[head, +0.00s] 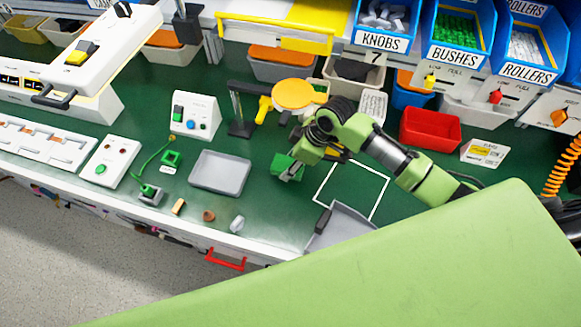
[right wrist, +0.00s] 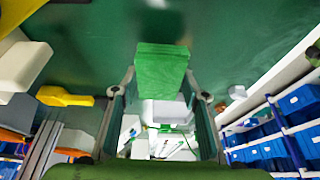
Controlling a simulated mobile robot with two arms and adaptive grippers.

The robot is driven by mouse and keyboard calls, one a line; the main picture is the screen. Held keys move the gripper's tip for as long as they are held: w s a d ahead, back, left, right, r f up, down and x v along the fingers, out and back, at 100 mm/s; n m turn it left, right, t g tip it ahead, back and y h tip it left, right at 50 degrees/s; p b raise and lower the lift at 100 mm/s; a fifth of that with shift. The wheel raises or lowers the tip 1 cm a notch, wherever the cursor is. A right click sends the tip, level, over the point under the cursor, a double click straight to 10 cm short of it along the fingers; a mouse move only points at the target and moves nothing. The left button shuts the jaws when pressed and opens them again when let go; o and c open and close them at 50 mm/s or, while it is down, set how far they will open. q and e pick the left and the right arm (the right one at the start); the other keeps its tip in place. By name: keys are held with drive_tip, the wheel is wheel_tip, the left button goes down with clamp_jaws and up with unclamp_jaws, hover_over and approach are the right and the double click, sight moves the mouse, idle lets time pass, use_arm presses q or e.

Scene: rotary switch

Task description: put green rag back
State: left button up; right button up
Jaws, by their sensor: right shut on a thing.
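The green rag (head: 283,163) is a small green block-like bundle over the green bench top, right of the shallow grey tray. My right gripper (head: 291,175) is shut on it. In the right wrist view the green rag (right wrist: 161,70) sits between the two fingers. It looks held a little clear of the bench, but the exact height is hard to tell. My left gripper does not show in either view.
The grey tray (head: 220,189) is empty. A white-outlined square (head: 352,190) on the bench is mostly clear. A grey dustpan-like tray (head: 343,222) lies at the front edge. A red bin (head: 430,130), a white button box (head: 195,116) and a dark stand (head: 240,126) are nearby.

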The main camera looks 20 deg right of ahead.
drive_tip(key=shift+w+d+f, duration=0.1)
drive_tip(key=shift+w+f, duration=0.15)
drive_tip(key=shift+f, duration=0.35)
wheel_tip(320, 180, down, 2)
drive_tip(key=shift+p, duration=0.65)
drive_tip(key=shift+f, duration=0.3)
drive_tip(key=shift+f, duration=0.15)
drive_tip(key=o, duration=1)
